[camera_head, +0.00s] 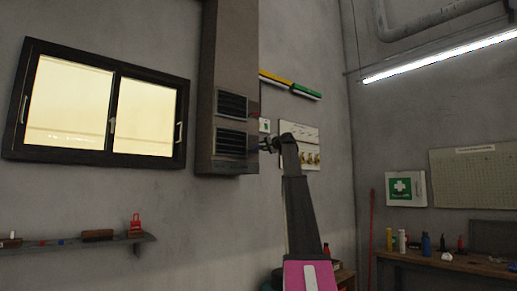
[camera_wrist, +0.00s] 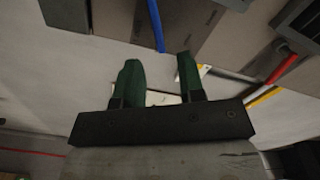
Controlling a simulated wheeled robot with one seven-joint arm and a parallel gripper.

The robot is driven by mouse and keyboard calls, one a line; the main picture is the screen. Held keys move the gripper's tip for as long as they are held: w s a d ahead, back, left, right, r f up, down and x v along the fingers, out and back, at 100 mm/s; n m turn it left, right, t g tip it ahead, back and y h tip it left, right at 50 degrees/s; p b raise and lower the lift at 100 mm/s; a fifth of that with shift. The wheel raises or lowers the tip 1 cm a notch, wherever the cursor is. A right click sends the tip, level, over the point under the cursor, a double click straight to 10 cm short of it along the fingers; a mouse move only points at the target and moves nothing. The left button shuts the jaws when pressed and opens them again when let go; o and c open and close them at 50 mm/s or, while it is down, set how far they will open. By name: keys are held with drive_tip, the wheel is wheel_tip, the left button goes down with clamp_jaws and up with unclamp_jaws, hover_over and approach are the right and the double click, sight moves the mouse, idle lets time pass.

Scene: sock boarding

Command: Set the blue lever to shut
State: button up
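The blue lever (camera_wrist: 157,25) is a thin blue bar at the top of the wrist view, running up out of the frame. Its near end lies just beyond the gap between my green fingertips in the picture, and I see no contact. My gripper (camera_wrist: 158,62) is open, with nothing held between its fingers. In the head view my gripper (camera_head: 267,146) is small and dark, beside the lower right of the tall grey vented housing (camera_head: 227,60). I cannot make out the blue lever in the head view.
A red bar (camera_wrist: 283,68) and a yellow bar (camera_wrist: 265,95) lie to the right in the wrist view, near grey box-like parts. In the head view, a panel with brass fittings (camera_head: 311,158) is on the wall behind my arm. A window (camera_head: 95,104) and shelf (camera_head: 80,244) are left.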

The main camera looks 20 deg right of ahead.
drive_tip(key=x, duration=0.5)
clamp_jaws()
